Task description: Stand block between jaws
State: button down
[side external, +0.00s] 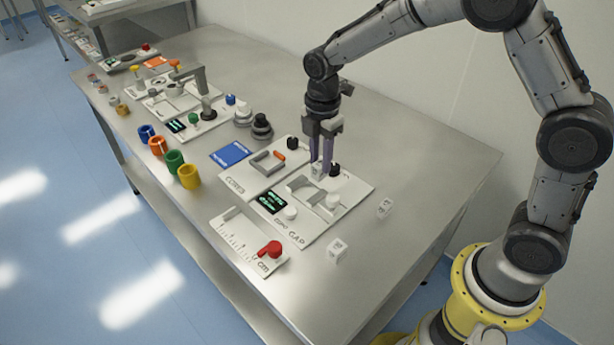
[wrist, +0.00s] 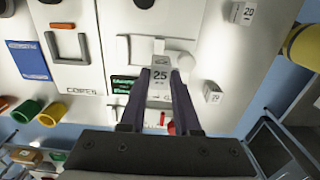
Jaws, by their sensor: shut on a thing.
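My gripper (side external: 321,158) points straight down over the GAP fixture (side external: 318,228). It is shut on a small white block (side external: 318,172), which is marked 2.5 or 25 in the wrist view (wrist: 160,77). The block sits between the fingertips (wrist: 160,82). The fixture's pale jaws (side external: 303,187) are just below and beside the block, and part of them is hidden by the gripper. I cannot tell whether the block touches the fixture. A lit green display (side external: 271,202) and a white knob (side external: 290,213) are on the fixture.
Two other white blocks lie on the steel table (side external: 440,185), one to the right (side external: 385,208) and one nearer the front (side external: 337,250). A cm scale with a red knob (side external: 271,249) is in front.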

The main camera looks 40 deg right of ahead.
jog(key=w+f, duration=0.1)
jog(key=f, duration=0.1)
jog(key=w+f, duration=0.2)
jog(key=shift+w+a+f, duration=0.2)
jog(key=shift+w, duration=0.1)
jog(key=shift+w+f, duration=0.15)
jog(key=shift+f, duration=1.6)
jog(key=shift+f, duration=0.15)
jog(key=c, duration=0.6)
grip_release()
